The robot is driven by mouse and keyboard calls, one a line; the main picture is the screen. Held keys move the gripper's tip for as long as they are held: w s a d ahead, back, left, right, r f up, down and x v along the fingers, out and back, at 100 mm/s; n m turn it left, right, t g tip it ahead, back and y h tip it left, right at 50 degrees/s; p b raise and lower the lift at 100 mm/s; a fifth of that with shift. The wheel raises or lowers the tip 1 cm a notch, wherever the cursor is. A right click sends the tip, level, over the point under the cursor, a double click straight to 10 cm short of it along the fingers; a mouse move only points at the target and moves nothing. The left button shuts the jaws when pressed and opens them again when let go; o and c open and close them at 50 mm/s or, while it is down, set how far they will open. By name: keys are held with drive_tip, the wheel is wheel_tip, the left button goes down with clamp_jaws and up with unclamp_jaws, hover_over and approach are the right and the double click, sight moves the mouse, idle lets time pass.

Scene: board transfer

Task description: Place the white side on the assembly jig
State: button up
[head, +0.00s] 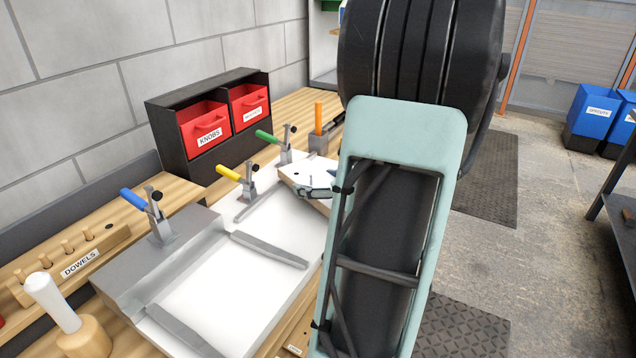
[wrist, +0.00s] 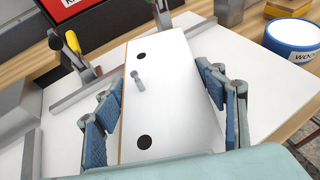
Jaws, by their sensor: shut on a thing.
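The white side (wrist: 170,95) is a white board with wood-coloured edges, two black round spots and a small metal peg on its face. My gripper (wrist: 163,105) is shut on it, with blue-padded fingers along its left and right edges. In the head view the board (head: 300,176) shows only in part, behind my arm. The assembly jig (head: 215,300) is a white bed with grey rails and clamps with blue, yellow and green handles. The board is over the jig's far end, near the green clamp (head: 272,140). I cannot tell whether it touches the bed.
A black rack with red bins (head: 205,125) stands behind the jig. A dowel block (head: 75,255) and a white-handled mallet (head: 60,305) are at the left. A white and blue tub (wrist: 293,40) stands at the right in the wrist view. The jig's near bed is clear.

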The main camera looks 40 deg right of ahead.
drive_tip(key=shift+f, duration=0.25)
drive_tip(key=o, duration=1.5)
drive_tip(key=shift+c, duration=0.2)
drive_tip(key=shift+r+p, duration=0.6)
drive_tip(key=shift+r, duration=0.15)
drive_tip(key=v, duration=1.2)
drive_tip(key=shift+f+p, duration=0.25)
drive_tip(key=shift+p, duration=0.15)
drive_tip(key=shift+f, duration=0.1)
